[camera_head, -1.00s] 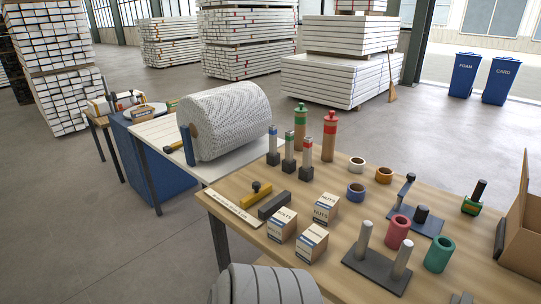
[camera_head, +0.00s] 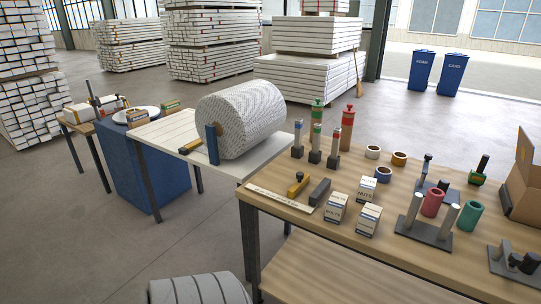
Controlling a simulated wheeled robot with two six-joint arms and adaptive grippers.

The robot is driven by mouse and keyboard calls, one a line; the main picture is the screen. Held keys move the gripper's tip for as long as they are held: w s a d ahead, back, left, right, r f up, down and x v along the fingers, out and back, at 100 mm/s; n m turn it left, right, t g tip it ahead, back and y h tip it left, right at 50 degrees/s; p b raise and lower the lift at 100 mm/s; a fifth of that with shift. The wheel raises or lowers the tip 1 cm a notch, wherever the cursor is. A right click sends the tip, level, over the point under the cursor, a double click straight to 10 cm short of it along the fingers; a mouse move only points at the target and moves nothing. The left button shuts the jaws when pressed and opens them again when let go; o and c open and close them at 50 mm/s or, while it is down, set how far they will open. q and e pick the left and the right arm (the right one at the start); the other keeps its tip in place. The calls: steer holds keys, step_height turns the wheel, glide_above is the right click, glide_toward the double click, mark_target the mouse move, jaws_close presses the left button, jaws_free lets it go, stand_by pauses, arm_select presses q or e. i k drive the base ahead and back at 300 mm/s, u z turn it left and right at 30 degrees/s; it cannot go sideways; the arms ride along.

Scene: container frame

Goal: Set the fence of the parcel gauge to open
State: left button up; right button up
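What looks like the parcel gauge lies at the left front corner of the wooden table. It has a pale strip with small print (camera_head: 280,197), a yellow block with a dark knob (camera_head: 297,186) and a dark grey bar (camera_head: 320,191) to its right. The yellow block and the bar stand apart, with a gap between them. The print is too small to read, so I cannot tell which part is the fence or its setting. Neither of my grippers is in view.
White boxes (camera_head: 368,219) stand right of the gauge, with bottles (camera_head: 347,128) and dark-based posts (camera_head: 332,150) behind. A two-post stand (camera_head: 424,235), cups (camera_head: 470,217) and a cardboard box (camera_head: 525,190) are further right. A big roll (camera_head: 255,115) lies on the white table.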

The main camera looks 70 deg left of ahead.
mark_target(299, 181)
steer(key=u, duration=1.05)
steer(key=i, duration=0.3)
